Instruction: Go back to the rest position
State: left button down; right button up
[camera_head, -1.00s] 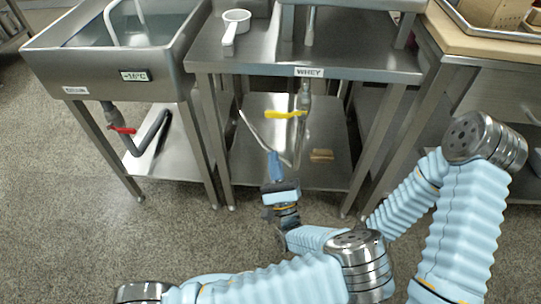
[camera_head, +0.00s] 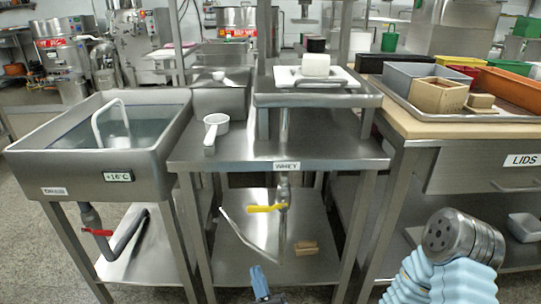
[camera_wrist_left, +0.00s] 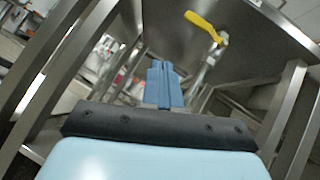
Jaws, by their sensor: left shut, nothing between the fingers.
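The valve's yellow handle shows in the left wrist view (camera_wrist_left: 204,26) too. My right gripper is not in view; one of my arm links fills the lower right of the head view.
The steel WHEY table (camera_head: 240,147) holds a white ladle (camera_head: 214,128); a sponge-like brown block (camera_head: 306,248) lies on its lower shelf. A sink of water (camera_head: 30,166) stands left. The LIDS counter (camera_head: 420,128) with trays and boxes stands right.

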pick_arm(q)
jog(key=s+a+f+n+g+y+p, duration=0.1)
jog(key=s+a+f+n+g+y, duration=0.3)
jog(key=a+g, duration=0.5)
jog(key=s+a+f+n+g+y+p, duration=0.1)
jog(key=s+a+f+n+g+y, duration=0.1)
jog(key=s+a+f+n+g, duration=0.4)
jog(key=s+a+f+n+g+h+p, duration=0.1)
jog(key=s+a+f+n+g+h, duration=0.1)
jog(key=s+f+g+h, duration=0.25)
jog(key=s+a+f+n+g+h+p, duration=0.1)
jog(key=s+a+f+g, duration=0.2)
jog(key=s+g, duration=0.35)
jog(key=s+d+f+n+g+h+p, duration=0.2)
jog(key=s+d+n+g+h, duration=0.3)
jog(key=d+h, duration=0.5)
jog(key=w+d+r+n+t+h+p, duration=0.2)
jog(key=w+r+n+t+h, duration=0.3)
jog(key=w+n+t, duration=0.3)
jog(key=shift+w+d+r+n+h, duration=0.2)
jog(key=shift+w+d+n+h, duration=0.15)
jog(key=shift+w, duration=0.8)
